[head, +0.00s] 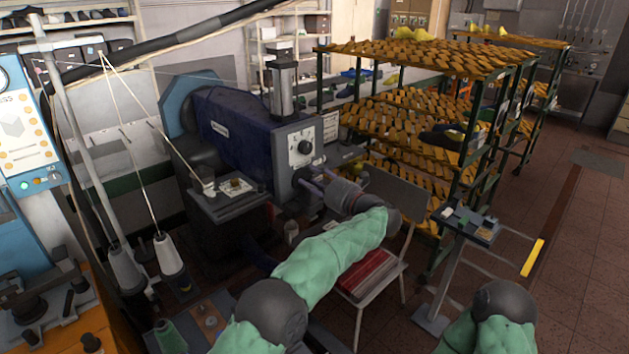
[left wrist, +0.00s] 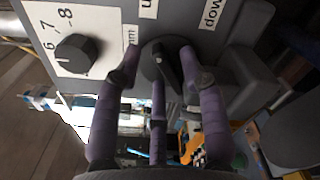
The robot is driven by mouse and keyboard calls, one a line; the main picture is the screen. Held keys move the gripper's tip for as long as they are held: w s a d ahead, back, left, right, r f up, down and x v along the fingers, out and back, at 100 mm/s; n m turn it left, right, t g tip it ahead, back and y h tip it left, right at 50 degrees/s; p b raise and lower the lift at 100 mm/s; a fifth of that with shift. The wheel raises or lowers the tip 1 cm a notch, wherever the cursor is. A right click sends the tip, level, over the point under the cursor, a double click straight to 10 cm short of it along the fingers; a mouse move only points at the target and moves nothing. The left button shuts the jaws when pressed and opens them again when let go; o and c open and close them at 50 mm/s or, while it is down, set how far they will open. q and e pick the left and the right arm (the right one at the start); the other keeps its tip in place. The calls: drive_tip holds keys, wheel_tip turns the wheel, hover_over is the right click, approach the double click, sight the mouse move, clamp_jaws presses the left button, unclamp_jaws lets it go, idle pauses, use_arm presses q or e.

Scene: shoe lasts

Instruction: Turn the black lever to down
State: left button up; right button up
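The black lever (left wrist: 163,68) sits on a round dark base on the grey machine panel, in the middle of the left wrist view. Above it are two white labels, one reading "down" (left wrist: 213,12) and one cut off that shows a "u". My left gripper (left wrist: 160,58) has its purple fingers spread, one on each side of the lever and another below it. Gaps show between the fingers and the lever. In the head view my left gripper (head: 308,182) is at the machine's front panel and hides the lever. My right gripper is out of view.
The blue machine (head: 240,130) has a dial (head: 305,147) above my left gripper. A chair with a red seat (head: 368,274) stands close to my left arm. A small stand (head: 470,226) and a shelf rack (head: 425,47) are to the right. Open floor lies at far right.

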use_arm(q)
clamp_jaws()
drive_tip(key=shift+m+p, duration=0.6)
drive_tip(key=shift+p, duration=0.2)
drive_tip(key=shift+d+f+m+p, duration=0.1)
drive_tip(key=shift+m+p, duration=0.55)
drive_tip(key=shift+m, duration=0.15)
drive_tip(key=shift+f, duration=0.1)
drive_tip(key=shift+o, duration=0.8)
unclamp_jaws()
drive_tip(key=shift+w, duration=0.1)
drive_tip(key=shift+d, duration=0.1)
drive_tip(key=v, duration=1.2)
